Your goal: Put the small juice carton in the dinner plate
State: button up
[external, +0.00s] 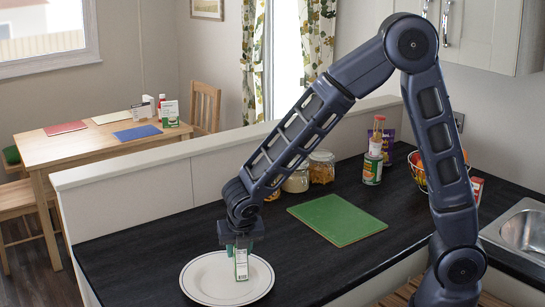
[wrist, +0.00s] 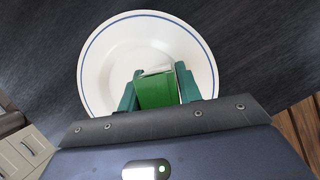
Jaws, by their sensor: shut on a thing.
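The small juice carton (external: 241,264), white and green, is upright between the fingers of my gripper (external: 238,252). In the wrist view the carton (wrist: 157,90) shows its green side, with the green fingers of my gripper (wrist: 160,97) against both sides. The dinner plate (external: 205,287) is white with a thin dark ring and lies on the dark worktop. The carton is over the plate; I cannot tell whether its base touches it. The plate (wrist: 102,57) also shows around and behind the carton in the wrist view. No other thing is on the plate.
A green board (external: 337,219) lies to the right of the plate. Glass jars (external: 321,168), a can (external: 373,168) and a wire basket (external: 417,172) stand along the back. The sink (external: 522,233) is at the far right. A low wall (external: 170,170) edges the worktop.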

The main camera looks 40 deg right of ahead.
jog(key=shift+f, duration=0.1)
jog(key=o, duration=1.1)
jog(key=v, duration=1.2)
